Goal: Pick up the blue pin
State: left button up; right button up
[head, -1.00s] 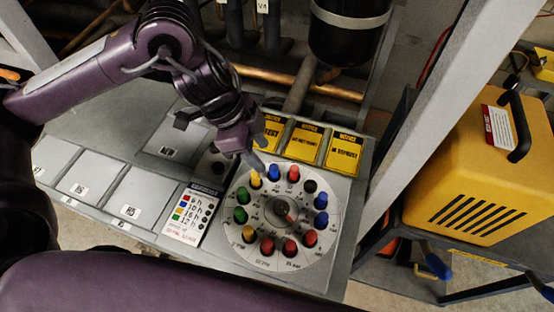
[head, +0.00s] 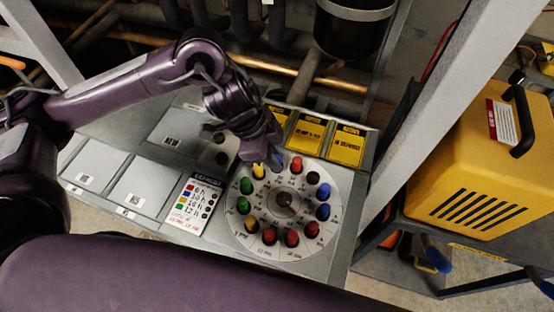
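The round dial board (head: 284,249) stands on the grey bench with a ring of coloured pins around a central knob. One blue pin (head: 277,164) is at the dial's far edge, between a yellow pin (head: 258,171) and a red pin (head: 296,165), and is partly hidden by my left gripper. Two more blue pins, an upper one (head: 323,192) and a lower one (head: 323,211), are on the right side. My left gripper (head: 268,158) points down right at the far blue pin and the yellow pin. Its finger gap is too small and dark to read. My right gripper is out of view.
Yellow notice cards (head: 308,132) lie behind the dial. A legend card (head: 193,199) and grey panels (head: 148,187) are to its left. A slanted grey post (head: 425,125) and a yellow machine (head: 490,150) are to the right. Pipes and a black cylinder (head: 350,32) are behind.

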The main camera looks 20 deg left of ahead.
pick_arm(q)
grip_shut()
jog(key=shift+r, duration=0.15)
jog(key=shift+r, duration=0.3)
notch_tip(320, 180, up, 19)
jog(key=p, duration=0.3)
